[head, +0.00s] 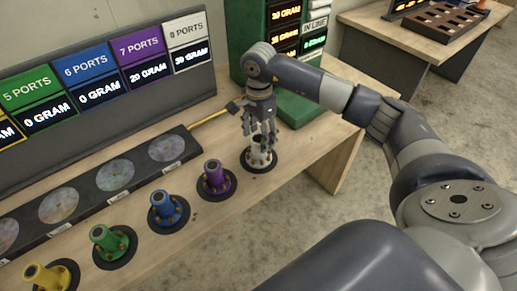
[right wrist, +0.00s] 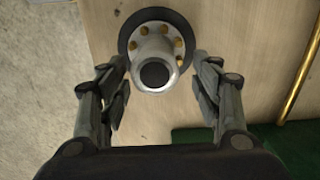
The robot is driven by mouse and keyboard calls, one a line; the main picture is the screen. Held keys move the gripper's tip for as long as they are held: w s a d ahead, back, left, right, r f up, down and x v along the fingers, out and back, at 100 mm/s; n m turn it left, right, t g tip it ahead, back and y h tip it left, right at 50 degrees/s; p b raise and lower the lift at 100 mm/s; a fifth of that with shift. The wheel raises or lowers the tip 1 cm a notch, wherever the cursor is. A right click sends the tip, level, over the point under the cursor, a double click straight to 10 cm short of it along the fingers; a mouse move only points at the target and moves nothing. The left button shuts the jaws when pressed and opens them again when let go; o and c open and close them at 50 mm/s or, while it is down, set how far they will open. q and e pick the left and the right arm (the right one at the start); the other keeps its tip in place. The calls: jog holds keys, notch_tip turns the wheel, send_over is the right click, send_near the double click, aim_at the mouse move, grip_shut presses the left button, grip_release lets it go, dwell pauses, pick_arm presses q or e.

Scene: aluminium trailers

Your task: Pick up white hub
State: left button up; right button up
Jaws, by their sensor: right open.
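The white hub (head: 259,156) stands upright on a round black base (head: 272,165) at the right end of the row on the wooden table. In the right wrist view the hub (right wrist: 154,68) shows from above, with a dark round top opening and several brass studs around its flange. My right gripper (head: 261,134) is directly above the hub, pointing down. In the right wrist view my right gripper (right wrist: 161,88) has its fingers apart, one on each side of the hub's near end, with gaps to both. My left gripper is not in view.
Purple (head: 214,175), blue (head: 165,206), green (head: 107,238) and yellow (head: 45,279) hubs stand to the left on black bases. A dark tray (head: 119,183) with round discs lies behind them. Port and gram displays (head: 100,78) and a green box (head: 240,40) stand behind.

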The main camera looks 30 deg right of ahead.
aim_at(259, 148)
jog(key=f, duration=0.1)
jog(key=f+p, duration=0.1)
jog(key=f, duration=0.2)
jog(key=shift+s+a+f+p, duration=0.1)
jog(key=shift+s+a+p, duration=0.15)
jog(key=shift+s+p, duration=0.1)
jog(key=shift+w+f, duration=0.1)
jog(key=shift+f, duration=0.45)
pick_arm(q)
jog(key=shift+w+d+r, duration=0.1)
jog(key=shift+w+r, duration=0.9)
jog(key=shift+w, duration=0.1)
pick_arm(e)
grip_shut()
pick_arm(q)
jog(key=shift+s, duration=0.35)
pick_arm(e)
jog(key=shift+r, duration=0.1)
